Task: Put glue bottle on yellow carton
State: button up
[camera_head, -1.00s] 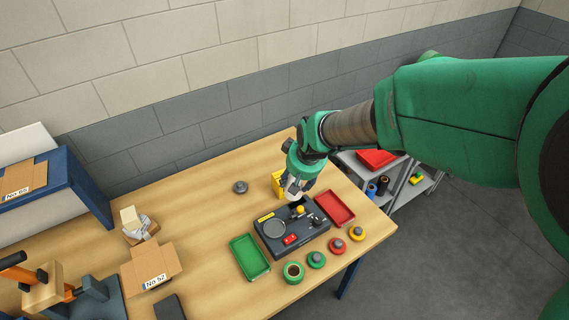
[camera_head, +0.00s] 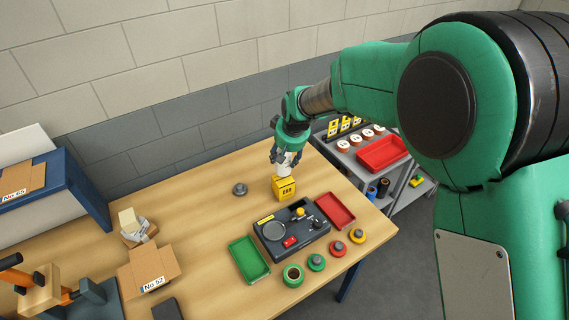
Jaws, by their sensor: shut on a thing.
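The yellow carton (camera_head: 284,189) stands upright on the wooden bench, behind the dark device, with black print on its front. My gripper (camera_head: 285,158) points down above the carton and is shut on the white glue bottle (camera_head: 283,169). The lower end of the bottle is at the carton's top; I cannot tell whether it touches. The upper part of the bottle is hidden by the fingers.
The dark device (camera_head: 291,230) stands in front of the carton, between a green tray (camera_head: 248,260) and a red tray (camera_head: 336,210). A grey round piece (camera_head: 240,189) lies left of the carton. Several coloured round pieces lie in front. Bare bench (camera_head: 200,215) is at left.

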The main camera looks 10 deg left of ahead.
aim_at(284, 163)
dwell(0.3)
jog(key=shift+f+b, duration=0.3)
jog(key=shift+f, duration=1.4)
jog(key=shift+f, duration=0.15)
jog(key=o, duration=1.5)
jog(key=p+v, duration=0.1)
jog(key=v, duration=1.1)
